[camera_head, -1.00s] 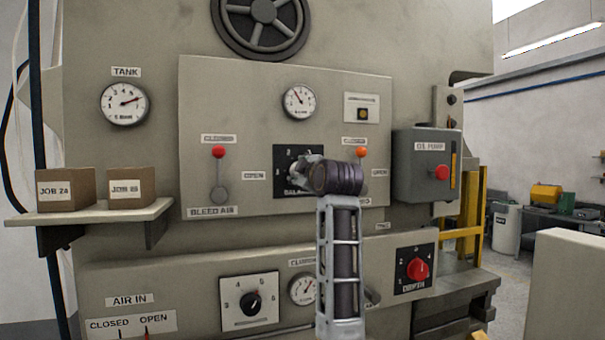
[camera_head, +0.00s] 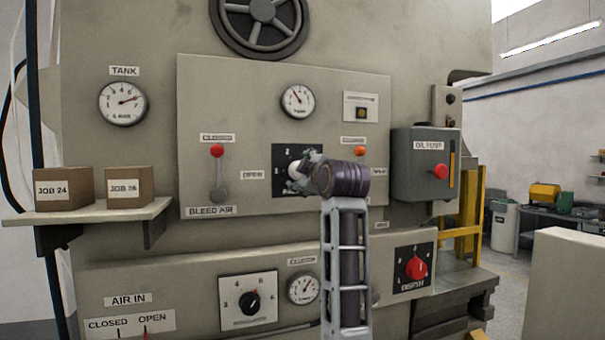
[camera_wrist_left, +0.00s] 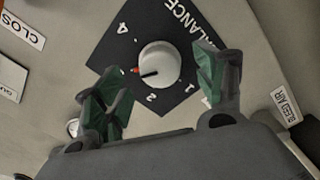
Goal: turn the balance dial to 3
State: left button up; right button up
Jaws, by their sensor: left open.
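The balance dial is a white round knob (camera_wrist_left: 158,64) on a black plate (camera_wrist_left: 177,20) lettered BALANCE, with 1, 2 and 4 legible in the left wrist view. Its red-tipped pointer points left, between the 2 and the 4; I cannot read a 3 there. My left gripper (camera_wrist_left: 160,90) is open, with one green-padded finger on each side of the knob and no clear contact. In the head view the knob (camera_head: 294,171) shows partly, at the tips of my left gripper (camera_head: 302,176), and my wrist covers the plate's right side. My right gripper is out of view.
On the same panel are the red-topped bleed air lever (camera_head: 218,175) and an orange-topped lever (camera_head: 360,152). Below are a black dial (camera_head: 250,302) and a red depth dial (camera_head: 416,268). The oil pump box (camera_head: 425,165) juts out at right; a shelf (camera_head: 100,213) with two boxes stands left.

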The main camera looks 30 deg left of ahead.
pick_arm(q)
jog(key=v, duration=0.5)
dwell(0.8)
